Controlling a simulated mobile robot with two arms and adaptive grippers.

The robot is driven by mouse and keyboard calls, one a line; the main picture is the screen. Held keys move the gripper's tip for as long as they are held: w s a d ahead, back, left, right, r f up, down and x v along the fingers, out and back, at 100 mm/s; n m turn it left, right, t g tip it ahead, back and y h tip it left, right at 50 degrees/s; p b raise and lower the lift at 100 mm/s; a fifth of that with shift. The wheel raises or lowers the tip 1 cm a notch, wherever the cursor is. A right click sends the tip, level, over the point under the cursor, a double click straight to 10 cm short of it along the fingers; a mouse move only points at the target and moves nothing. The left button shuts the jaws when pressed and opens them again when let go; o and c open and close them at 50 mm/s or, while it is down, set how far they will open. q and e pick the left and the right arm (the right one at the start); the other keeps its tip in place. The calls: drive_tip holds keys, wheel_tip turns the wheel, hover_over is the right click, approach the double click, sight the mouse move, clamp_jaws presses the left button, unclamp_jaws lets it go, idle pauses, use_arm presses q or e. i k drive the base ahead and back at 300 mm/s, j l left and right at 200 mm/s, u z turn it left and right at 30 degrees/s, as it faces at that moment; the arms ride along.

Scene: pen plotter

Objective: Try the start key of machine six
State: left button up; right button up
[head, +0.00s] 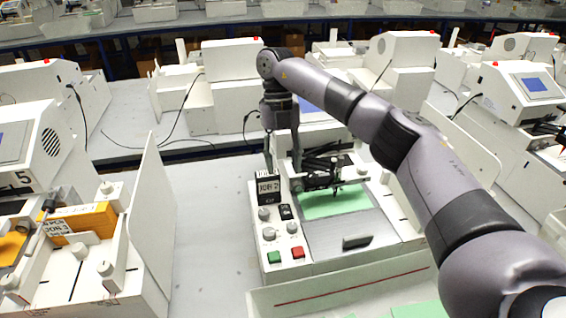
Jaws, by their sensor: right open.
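A white pen plotter (322,256) stands in the middle, with a green sheet (335,203) on its bed. Its control panel at the left has a small dark display (268,188), several grey knobs, a green key (274,258) and a red key (298,253) at the front. I cannot read a machine number on it. My right gripper (283,166) points down over the back of this panel, near the display, with its fingers apart and nothing seen between them. It is well behind the two keys. My left gripper is not in view.
Another machine (148,225) marked 5 stands at the left, with an orange pack (92,220) on it. More machines fill the benches behind. Bare grey bench (212,225) lies left of the plotter.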

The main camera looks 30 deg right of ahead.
sight(274, 257)
drive_tip(key=k, duration=2)
